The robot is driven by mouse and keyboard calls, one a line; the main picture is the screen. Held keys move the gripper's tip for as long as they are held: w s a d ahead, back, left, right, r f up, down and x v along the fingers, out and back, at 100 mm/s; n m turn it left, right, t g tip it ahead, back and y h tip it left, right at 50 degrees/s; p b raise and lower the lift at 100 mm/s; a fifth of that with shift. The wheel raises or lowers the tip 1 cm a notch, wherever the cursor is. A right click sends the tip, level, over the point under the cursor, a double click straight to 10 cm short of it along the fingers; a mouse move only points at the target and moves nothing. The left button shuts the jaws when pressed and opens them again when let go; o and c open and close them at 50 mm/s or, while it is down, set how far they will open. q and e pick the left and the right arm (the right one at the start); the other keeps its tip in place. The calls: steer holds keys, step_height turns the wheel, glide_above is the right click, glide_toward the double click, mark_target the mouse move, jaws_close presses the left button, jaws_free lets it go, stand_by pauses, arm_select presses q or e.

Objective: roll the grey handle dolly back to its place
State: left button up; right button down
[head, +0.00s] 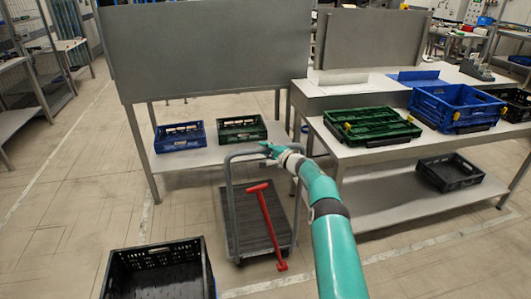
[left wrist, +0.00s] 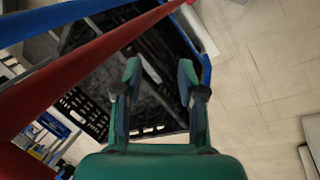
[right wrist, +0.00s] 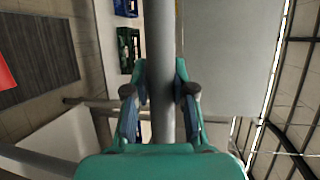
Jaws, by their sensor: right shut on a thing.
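The grey handle dolly (head: 231,205) stands on the floor in front of the low table, with a dark ribbed deck and a tall grey tube handle. My right gripper (head: 270,150) is at the top bar of this handle. In the right wrist view, my right gripper (right wrist: 160,95) is shut on the grey handle bar (right wrist: 161,40), which runs between its fingers. My left gripper (left wrist: 159,75) shows only in the left wrist view, with its fingers apart and nothing seen between them.
A red T-shaped bar (head: 268,222) crosses the view of the deck; whether it touches is unclear. A black crate (head: 155,251) is at bottom left. Blue (head: 180,136) and green (head: 242,127) crates sit on the low table behind. Another table (head: 350,153) stands right.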

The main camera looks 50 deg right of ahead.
steer(key=shift+w+a+f, duration=0.15)
steer(key=shift+w+a, duration=0.05)
steer(key=shift+a, duration=0.05)
steer(key=c, duration=0.9)
jaws_free()
steer(key=shift+w+d, duration=0.1)
steer(key=shift+c, duration=0.2)
steer(key=shift+d, duration=0.1)
steer(key=shift+s, duration=0.2)
steer(key=v, duration=1.2)
steer(key=shift+w, duration=0.15)
